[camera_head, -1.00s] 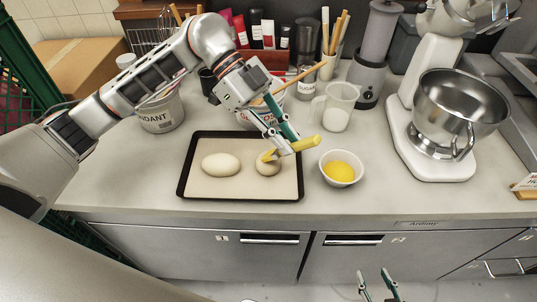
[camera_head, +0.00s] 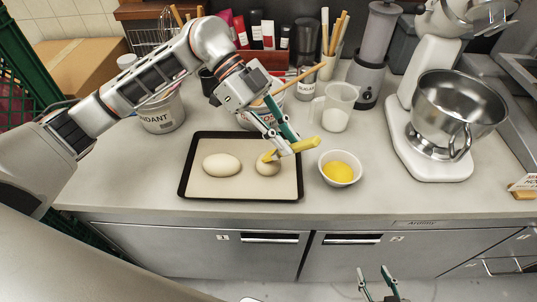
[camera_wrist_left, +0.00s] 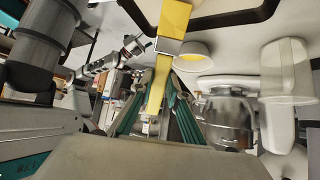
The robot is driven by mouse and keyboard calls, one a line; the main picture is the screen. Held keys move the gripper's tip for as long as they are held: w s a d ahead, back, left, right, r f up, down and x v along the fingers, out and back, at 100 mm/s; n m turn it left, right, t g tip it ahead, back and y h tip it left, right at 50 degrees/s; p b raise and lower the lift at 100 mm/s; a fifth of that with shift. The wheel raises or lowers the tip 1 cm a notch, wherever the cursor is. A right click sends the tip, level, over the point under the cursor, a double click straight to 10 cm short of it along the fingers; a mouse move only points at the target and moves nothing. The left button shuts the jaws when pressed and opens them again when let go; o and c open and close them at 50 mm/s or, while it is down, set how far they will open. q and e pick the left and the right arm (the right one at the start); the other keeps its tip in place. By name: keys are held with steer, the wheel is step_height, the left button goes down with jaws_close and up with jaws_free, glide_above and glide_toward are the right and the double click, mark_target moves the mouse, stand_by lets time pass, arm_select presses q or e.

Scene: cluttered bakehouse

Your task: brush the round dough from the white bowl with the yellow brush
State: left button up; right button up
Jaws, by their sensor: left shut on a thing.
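My left gripper (camera_head: 284,146) is shut on the yellow brush (camera_head: 304,145), which lies sideways in its fingers. The brush's left end is at the round dough (camera_head: 268,169) and covers part of its top; I cannot tell how firmly it touches. The brush (camera_wrist_left: 175,18) also fills the top middle of the left wrist view. The round dough sits on the lined black-rimmed tray (camera_head: 240,196), right of a longer oval dough (camera_head: 221,165). The white bowl (camera_head: 340,182) with yellow liquid stands right of the tray. My right gripper (camera_head: 377,274) is low in front of the counter, open and empty.
A measuring jug (camera_head: 336,108) and a grinder (camera_head: 370,70) stand behind the bowl. A stand mixer with a steel bowl (camera_head: 450,110) is at the right. A white bucket (camera_head: 161,115) stands behind the tray. The counter's front strip is clear.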

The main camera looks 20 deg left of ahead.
arm_select(q)
steer(key=shift+s, duration=0.25)
steer(key=shift+w+d+p, duration=0.15)
steer(key=shift+w, duration=0.4)
steer(key=shift+w+d+p, duration=0.15)
steer(key=shift+w, duration=0.4)
steer(key=shift+r, duration=0.1)
steer(key=shift+r+p, duration=1.35)
steer(key=shift+r, duration=1.6)
